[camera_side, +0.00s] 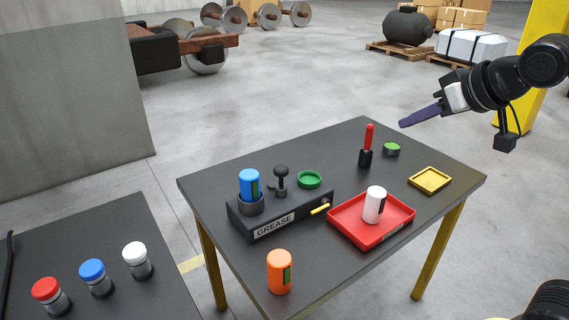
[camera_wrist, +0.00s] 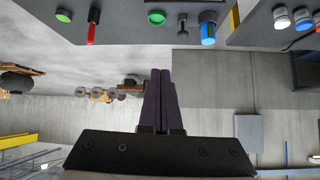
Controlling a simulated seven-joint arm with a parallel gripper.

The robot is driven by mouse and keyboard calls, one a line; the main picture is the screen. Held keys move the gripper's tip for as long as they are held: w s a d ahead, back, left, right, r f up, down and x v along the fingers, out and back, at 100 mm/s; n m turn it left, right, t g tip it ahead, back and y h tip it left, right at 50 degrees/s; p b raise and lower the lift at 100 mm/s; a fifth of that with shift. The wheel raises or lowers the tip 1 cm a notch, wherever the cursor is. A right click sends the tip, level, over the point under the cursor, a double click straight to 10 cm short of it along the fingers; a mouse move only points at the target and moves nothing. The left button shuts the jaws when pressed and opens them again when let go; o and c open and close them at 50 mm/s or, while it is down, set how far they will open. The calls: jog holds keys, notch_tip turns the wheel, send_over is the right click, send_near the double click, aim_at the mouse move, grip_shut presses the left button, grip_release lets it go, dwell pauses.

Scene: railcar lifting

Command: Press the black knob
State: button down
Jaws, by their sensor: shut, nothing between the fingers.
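In the wrist view, which is upside down, the black knob (camera_wrist: 183,21) shows near the top edge, beside the blue canister. My gripper (camera_side: 405,122) is shut and empty. It is in the air above the table's far right side, well to the right of the knob and apart from it. In the wrist view my gripper (camera_wrist: 160,73) shows its purple fingers pressed together.
A red-handled tool (camera_side: 368,140), a green-topped tin (camera_side: 391,149), a yellow tray (camera_side: 430,181), a red tray (camera_side: 345,224) with a white canister (camera_side: 375,204) and an orange canister (camera_side: 280,272) also stand on the table.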

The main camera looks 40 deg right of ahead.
jog(key=w+a+f, duration=0.1)
jog(key=w+a, duration=0.2)
jog(key=w, duration=1.4)
jog(key=w+a+f, duration=0.2)
jog(key=w+f, duration=0.1)
jog(key=f, duration=0.2)
jog(key=w+a+f+n, duration=0.1)
jog(key=w+f, duration=0.2)
jog(key=f, duration=0.2)
jog(key=shift+a+f+g+y, duration=0.2)
jog(key=shift+a+g+y, duration=0.1)
jog(key=shift+a+g, duration=0.1)
jog(key=shift+w+d, duration=0.1)
jog(key=shift+w, duration=0.05)
send_near(279, 165)
jog(key=w, duration=0.3)
jog(key=f, duration=0.1)
jog(key=w+f, duration=0.1)
jog(key=f, duration=0.1)
jog(key=shift+f, duration=0.55)
